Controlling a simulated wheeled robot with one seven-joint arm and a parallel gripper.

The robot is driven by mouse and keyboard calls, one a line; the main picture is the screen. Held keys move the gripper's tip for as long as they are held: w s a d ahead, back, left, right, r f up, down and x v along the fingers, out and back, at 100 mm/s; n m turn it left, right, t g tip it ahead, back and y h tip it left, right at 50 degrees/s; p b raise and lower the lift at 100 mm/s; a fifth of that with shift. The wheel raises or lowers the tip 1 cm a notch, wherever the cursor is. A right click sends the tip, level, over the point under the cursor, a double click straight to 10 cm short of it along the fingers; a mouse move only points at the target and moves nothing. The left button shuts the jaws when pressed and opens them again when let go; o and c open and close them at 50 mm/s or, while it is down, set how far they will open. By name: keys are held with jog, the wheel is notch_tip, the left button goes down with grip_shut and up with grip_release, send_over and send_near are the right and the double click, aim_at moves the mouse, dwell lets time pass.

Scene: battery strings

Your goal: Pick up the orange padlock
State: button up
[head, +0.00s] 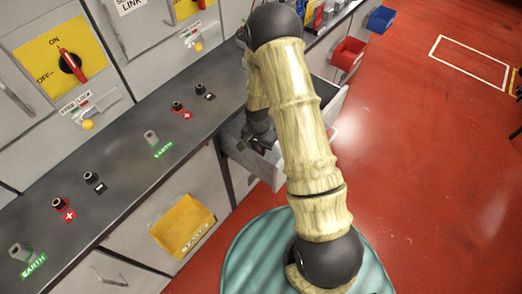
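I cannot make out an orange padlock in the head view. My arm reaches up from the bottom, bends at the top and hangs down to the dark gripper (257,142). My gripper is at the left end of an open pale drawer (270,172) below the counter. The gripper is small and dark here, and I cannot tell whether its fingers are open or shut or hold anything. My arm hides much of the drawer's inside.
A dark counter (130,185) carries several terminals and EARTH posts. Behind it are grey panels with a red ON/OFF switch (70,62) and a yellow round part (88,125). A yellow bin (183,226) hangs in front, a red bin (348,53) farther back. Red floor at right is clear.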

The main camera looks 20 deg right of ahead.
grip_shut()
notch_tip(320, 180, up, 10)
dwell(0.4)
dwell(0.4)
